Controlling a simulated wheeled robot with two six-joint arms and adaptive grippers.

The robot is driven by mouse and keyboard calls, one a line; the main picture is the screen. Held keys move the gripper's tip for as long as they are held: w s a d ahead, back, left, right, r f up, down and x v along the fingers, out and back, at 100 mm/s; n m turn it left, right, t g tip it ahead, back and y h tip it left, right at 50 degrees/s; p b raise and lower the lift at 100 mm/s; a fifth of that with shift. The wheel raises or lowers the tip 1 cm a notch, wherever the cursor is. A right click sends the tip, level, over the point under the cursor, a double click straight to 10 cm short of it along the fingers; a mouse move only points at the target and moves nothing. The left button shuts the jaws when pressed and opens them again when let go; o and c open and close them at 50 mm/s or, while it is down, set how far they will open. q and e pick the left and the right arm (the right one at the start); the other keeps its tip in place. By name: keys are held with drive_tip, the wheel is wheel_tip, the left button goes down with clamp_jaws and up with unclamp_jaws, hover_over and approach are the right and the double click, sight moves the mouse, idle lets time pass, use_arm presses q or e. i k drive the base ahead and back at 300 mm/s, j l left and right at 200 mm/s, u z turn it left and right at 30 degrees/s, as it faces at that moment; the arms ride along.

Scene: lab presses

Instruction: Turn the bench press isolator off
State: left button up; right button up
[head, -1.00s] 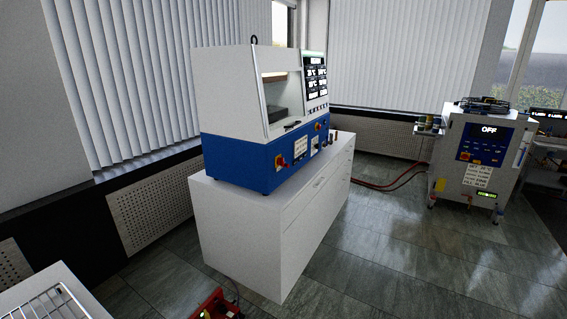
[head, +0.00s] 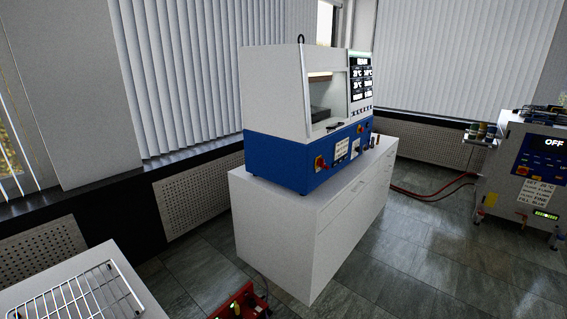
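The bench press (head: 275,100) is a white hooded machine on a blue base, standing on a white cabinet (head: 275,225). A second red control (head: 360,128) shows higher up toward the panel's far end. The press's display (head: 361,75) is lit with temperature readings. Neither of my grippers is in the head view.
A grey machine (head: 515,185) showing OFF stands at the right. A wire rack (head: 75,300) lies on a white surface at lower left. A red item (head: 240,303) is on the floor by the cabinet. Tiled floor (head: 400,270) is clear right of the cabinet; red hoses (head: 430,190) run behind.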

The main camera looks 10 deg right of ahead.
sight(320, 162)
drive_tip(key=i+l+u, duration=0.3)
drive_tip(key=l+u, duration=0.3)
drive_tip(key=i+l+u, duration=0.15)
drive_tip(key=l+u, duration=0.15)
drive_tip(key=l, duration=0.15)
drive_tip(key=i+l+u, duration=0.1)
drive_tip(key=l+u, duration=0.2)
drive_tip(key=l, duration=0.1)
